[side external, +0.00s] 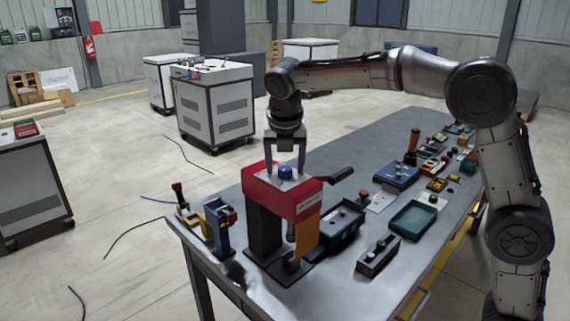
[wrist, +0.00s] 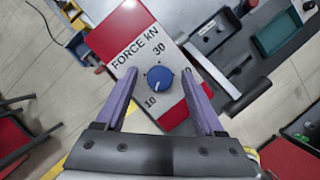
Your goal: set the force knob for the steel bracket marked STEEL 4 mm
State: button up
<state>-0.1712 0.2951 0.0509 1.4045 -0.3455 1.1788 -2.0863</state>
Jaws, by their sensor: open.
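The force knob (wrist: 160,78) is a round blue knob on a pale plate marked FORCE kN, with 10 and 30 beside it. A small light mark on it seems to face the 10 side. It sits on top of the red press head (side external: 290,201), where the knob (side external: 285,172) also shows in the side view. My gripper (side external: 287,160) points down from above, open, with one finger on each side of the knob. In the wrist view a gap shows between knob and fingers. I cannot pick out the steel bracket or its STEEL 4 mm mark.
A black lever (side external: 340,175) sticks out right of the press head. An orange panel (side external: 306,233) hangs at its front. A dark tray (side external: 340,222), a green tray (side external: 412,219) and a blue-and-yellow fixture (side external: 219,222) stand around the press on the grey table (side external: 330,285).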

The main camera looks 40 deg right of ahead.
grip_shut()
jog(key=shift+m, duration=0.3)
jog(key=m+g+h, duration=0.1)
jog(key=m, duration=0.2)
jog(key=shift+w+a+m, duration=0.1)
jog(key=shift+m, duration=0.2)
jog(key=m+g, duration=0.2)
jog(key=m, duration=0.2)
jog(key=shift+w+m, duration=0.15)
jog(key=shift+m, duration=0.15)
jog(key=m+g, duration=0.1)
jog(key=m, duration=0.3)
jog(key=shift+w+m+g, duration=0.1)
jog(key=shift+m+g, duration=0.2)
jog(key=shift+g, duration=0.1)
jog(key=shift+m+g+y, duration=0.4)
jog(key=shift+m+g, duration=0.2)
jog(key=shift+m, duration=1.3)
jog(key=shift+r, duration=0.1)
